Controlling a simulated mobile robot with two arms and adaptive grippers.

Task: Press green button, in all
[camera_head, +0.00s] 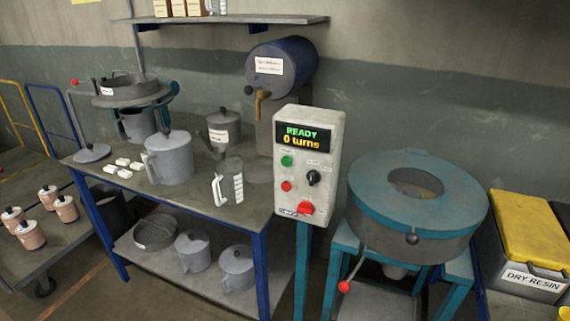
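A pale grey control box (309,165) stands on a blue post between the table and a round machine. Its screen (303,135) reads "READY" in green and "0 turns" in yellow. The green button (287,161) is at the upper left of the panel, below the screen. A red button (286,186) sits under it, a black knob (313,178) is to the right, and a larger red button (306,208) is at the bottom. Nothing covers the panel. Neither of my grippers shows in the head view.
A blue-legged table (205,204) with a lidded grey pot (168,157), a measuring jug (229,184) and white blocks stands left of the box. The round blue-rimmed machine (456,205), with a red-knobbed lever, stands close on the right, then a yellow-lidded "DRY RESIN" bin (530,225).

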